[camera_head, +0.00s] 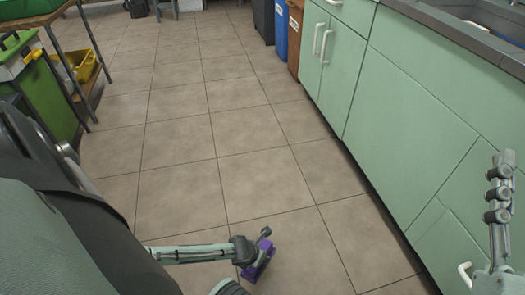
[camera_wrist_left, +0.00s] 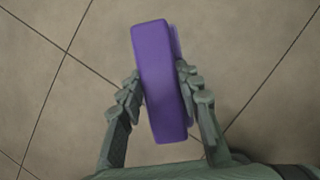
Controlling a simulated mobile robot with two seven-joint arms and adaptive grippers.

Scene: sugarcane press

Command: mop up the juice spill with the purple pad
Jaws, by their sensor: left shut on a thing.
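The purple pad (camera_head: 260,262) is in my left gripper (camera_head: 262,243), low over the tiled floor at the bottom of the head view. In the left wrist view the pad (camera_wrist_left: 160,85) stands between the two fingers of the left gripper (camera_wrist_left: 158,80), which press on its sides. I cannot tell whether the pad touches the floor. My right gripper (camera_head: 499,190) is at the right edge of the head view, in front of the green cabinets; I cannot tell whether it is open. No juice spill shows in either view.
Green cabinets (camera_head: 425,105) with a dark counter and sink line the right side. Blue (camera_head: 281,30) and brown (camera_head: 295,38) bins stand beyond them. A green bin (camera_head: 45,95) and a rack with a yellow crate (camera_head: 82,66) are at the left. The tiled floor (camera_head: 225,125) between is clear.

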